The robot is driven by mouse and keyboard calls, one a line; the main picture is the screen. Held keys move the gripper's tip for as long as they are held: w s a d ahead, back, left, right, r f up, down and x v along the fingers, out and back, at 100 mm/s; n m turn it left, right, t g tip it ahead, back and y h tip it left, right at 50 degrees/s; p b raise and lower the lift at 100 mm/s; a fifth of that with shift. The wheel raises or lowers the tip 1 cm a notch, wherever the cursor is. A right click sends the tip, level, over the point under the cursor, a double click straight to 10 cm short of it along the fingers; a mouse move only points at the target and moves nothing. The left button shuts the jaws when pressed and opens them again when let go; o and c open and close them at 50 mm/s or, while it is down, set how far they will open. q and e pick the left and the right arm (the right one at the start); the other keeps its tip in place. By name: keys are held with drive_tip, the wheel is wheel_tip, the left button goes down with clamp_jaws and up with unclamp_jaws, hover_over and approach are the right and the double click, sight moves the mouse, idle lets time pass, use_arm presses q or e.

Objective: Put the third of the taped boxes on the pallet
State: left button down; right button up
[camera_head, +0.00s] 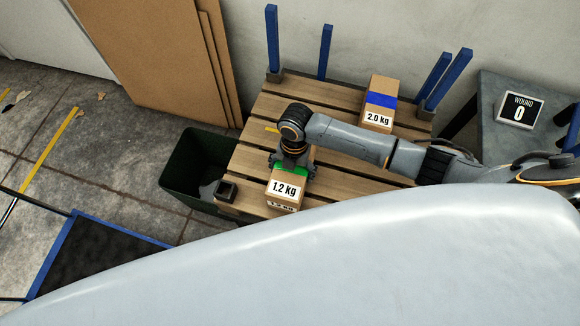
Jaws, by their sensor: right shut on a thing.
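My right gripper (292,165) reaches in from the right and points down, shut on a cardboard box with green tape (285,187) labelled 1.2 kg. The box is over the front left part of the wooden slatted pallet (246,160); I cannot tell whether it touches the slats. A box with blue tape (380,99) labelled 2.0 kg sits at the back right of the pallet. A small yellow strip (271,129) shows left of my wrist; what it belongs to is unclear. My left gripper is not in view.
Blue posts (272,38) stand at the pallet's back corners. A dark green bin (190,160) is beside its left side. A grey table (491,95) with a sign reading 0 stands at the right. Cardboard sheets (150,55) lean on the wall. The pallet's middle back is clear.

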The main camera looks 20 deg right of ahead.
drive_tip(key=shift+w+a+f, duration=0.1)
drive_tip(key=shift+f, duration=0.05)
drive_tip(key=o, duration=1.6)
drive_tip(key=shift+f, duration=0.15)
drive_tip(key=shift+o, duration=0.2)
drive_tip(key=r, duration=0.8)
drive_tip(key=w+d+r, duration=0.1)
drive_tip(key=r, duration=0.3)
